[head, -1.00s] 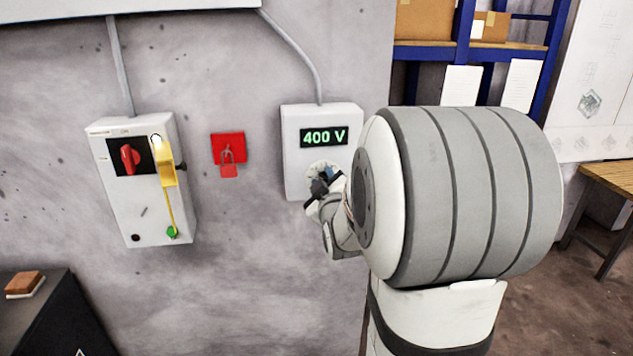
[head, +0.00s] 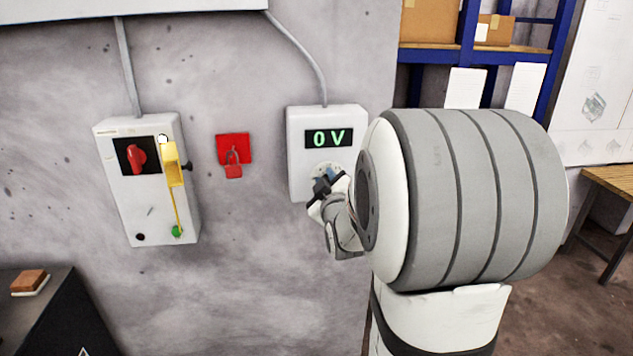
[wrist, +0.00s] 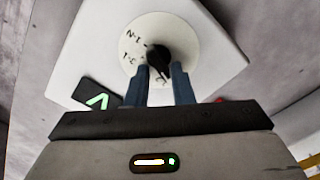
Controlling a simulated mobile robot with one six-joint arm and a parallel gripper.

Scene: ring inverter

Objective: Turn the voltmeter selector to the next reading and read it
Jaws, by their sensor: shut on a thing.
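The white voltmeter box (head: 298,150) hangs on the wall, and its green display (head: 329,138) reads 0 V. Its selector is a black knob (wrist: 157,54) on a round white dial (wrist: 136,38), seen from close up in the wrist view. The dial has small markings, upside down and partly hidden; I cannot read them surely. My gripper (wrist: 160,72) has its two blue fingers on either side of the knob and is shut on it. In the head view my gripper (head: 326,186) is at the lower part of the box and covers most of the dial.
Left of the voltmeter are a red padlock on a red plate (head: 233,145) and a white switch box (head: 150,208) with a red rotary handle (head: 137,157) and a yellow part (head: 172,168). Blue shelving (head: 466,30) stands at right. Wall between boxes is otherwise clear.

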